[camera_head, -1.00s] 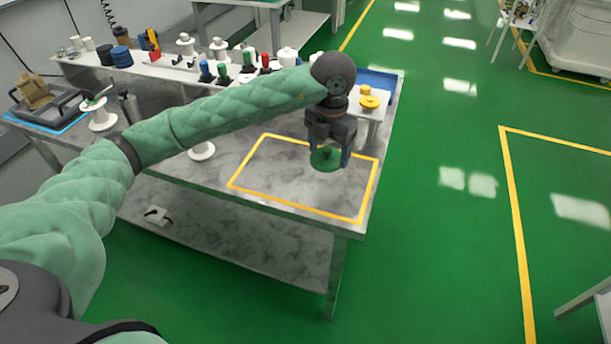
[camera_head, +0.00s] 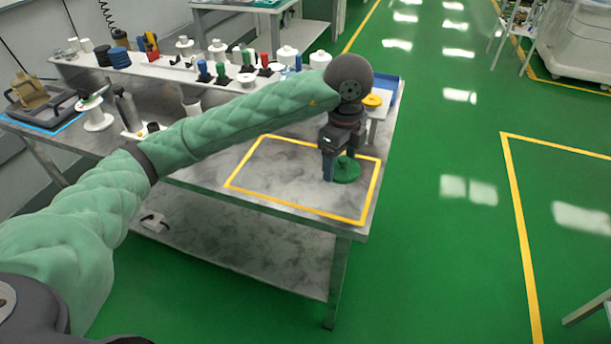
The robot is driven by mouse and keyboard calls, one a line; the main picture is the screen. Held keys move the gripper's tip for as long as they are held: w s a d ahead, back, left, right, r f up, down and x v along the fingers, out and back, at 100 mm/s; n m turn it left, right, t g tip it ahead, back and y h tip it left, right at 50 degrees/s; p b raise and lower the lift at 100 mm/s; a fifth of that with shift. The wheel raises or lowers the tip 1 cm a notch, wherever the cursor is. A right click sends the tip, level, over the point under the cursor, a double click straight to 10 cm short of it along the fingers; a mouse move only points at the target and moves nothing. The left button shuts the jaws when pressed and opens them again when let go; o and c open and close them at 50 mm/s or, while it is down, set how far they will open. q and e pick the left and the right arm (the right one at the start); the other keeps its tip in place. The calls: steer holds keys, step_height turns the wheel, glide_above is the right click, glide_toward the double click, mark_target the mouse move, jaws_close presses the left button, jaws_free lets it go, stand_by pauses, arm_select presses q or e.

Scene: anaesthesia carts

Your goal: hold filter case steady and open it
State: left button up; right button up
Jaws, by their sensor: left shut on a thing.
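A green round disc-like piece (camera_head: 348,171), which I take to be the filter case, is at the right part of the yellow-outlined rectangle on the table. My left gripper (camera_head: 338,172) points down at it and is shut on it. The fingers cover its left side, and I cannot tell exactly where they grip. The piece looks flat and level, at or just above the tabletop. I cannot make out a separate lid or seam. My right gripper is not in view.
A white raised shelf (camera_head: 170,70) behind holds spools and coloured bottles. A yellow round piece (camera_head: 372,100) stands near the blue tray (camera_head: 388,84). A brown box (camera_head: 30,92) is at far left.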

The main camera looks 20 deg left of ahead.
arm_select(q)
steer(key=shift+s+d+n, duration=0.1)
steer(key=shift+d+n, duration=0.05)
steer(key=shift+n, duration=0.55)
steer(key=shift+f, duration=0.1)
steer(key=p, duration=0.3)
glide_above(314, 174)
steer(key=f, duration=0.6)
steer(key=shift+s+d+f, duration=0.1)
steer(key=shift+s+d, duration=0.1)
steer(key=shift+s, duration=0.15)
steer(key=shift+w+a+f, duration=0.25)
steer(key=shift+a+f, duration=0.05)
steer(key=shift+f, duration=0.05)
step_height(314, 174, down, 2)
steer(key=shift+f+p, duration=0.1)
steer(key=shift+p, duration=0.2)
steer(key=shift+f, duration=0.9)
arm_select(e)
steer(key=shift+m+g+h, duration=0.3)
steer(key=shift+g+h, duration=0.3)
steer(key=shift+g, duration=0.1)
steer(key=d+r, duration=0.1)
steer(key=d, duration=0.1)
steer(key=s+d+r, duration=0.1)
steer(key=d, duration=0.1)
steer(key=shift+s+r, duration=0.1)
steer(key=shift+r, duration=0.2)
